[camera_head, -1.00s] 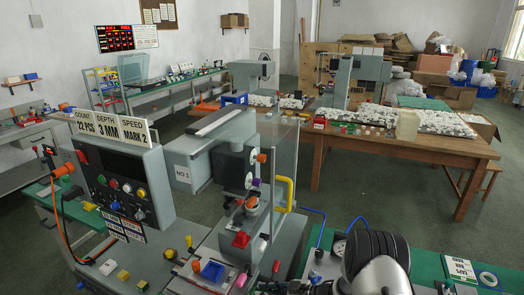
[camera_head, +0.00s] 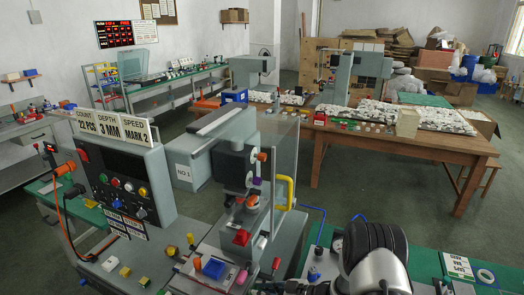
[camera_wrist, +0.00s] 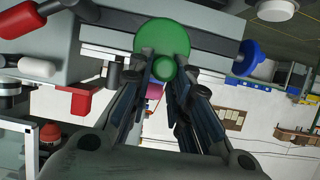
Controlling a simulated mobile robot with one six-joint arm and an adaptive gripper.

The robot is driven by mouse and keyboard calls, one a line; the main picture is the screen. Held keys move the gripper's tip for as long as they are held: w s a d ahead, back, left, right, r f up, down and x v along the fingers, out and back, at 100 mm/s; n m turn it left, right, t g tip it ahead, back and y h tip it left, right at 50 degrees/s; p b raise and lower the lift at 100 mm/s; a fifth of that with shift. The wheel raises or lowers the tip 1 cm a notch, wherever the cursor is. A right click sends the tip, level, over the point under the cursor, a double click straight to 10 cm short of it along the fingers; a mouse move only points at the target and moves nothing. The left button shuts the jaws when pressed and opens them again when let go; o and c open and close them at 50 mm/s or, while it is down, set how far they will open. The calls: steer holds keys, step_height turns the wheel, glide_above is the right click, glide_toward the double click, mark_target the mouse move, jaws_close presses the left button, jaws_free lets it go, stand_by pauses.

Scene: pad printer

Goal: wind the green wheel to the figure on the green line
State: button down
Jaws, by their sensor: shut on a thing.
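The green wheel (camera_wrist: 152,36) is at the top centre of the wrist view, a round disc with a smaller round green knob (camera_wrist: 163,68) standing toward me. My gripper (camera_wrist: 163,63) has its two dark fingers closed in on the knob, one on each side. The wheel's marks do not show. In the head view my arm is at the bottom right, and I cannot make out my gripper or the wheel there. Signs on the grey machine (camera_head: 160,185) read COUNT 22 PCS, DEPTH 3 MM (camera_head: 108,127) and SPEED MARK 2. I cannot tell which one is a green line.
In the wrist view a blue knob (camera_wrist: 250,52) is right of the wheel and a red handle (camera_wrist: 82,103) is left. In the head view a yellow handle (camera_head: 290,190) and clear guard stand on the machine.

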steer(key=shift+a+r, duration=0.15)
steer(key=shift+a, duration=0.05)
steer(key=shift+s+a+f, duration=0.2)
steer(key=shift+s+f, duration=0.2)
steer(key=shift+s, duration=0.3)
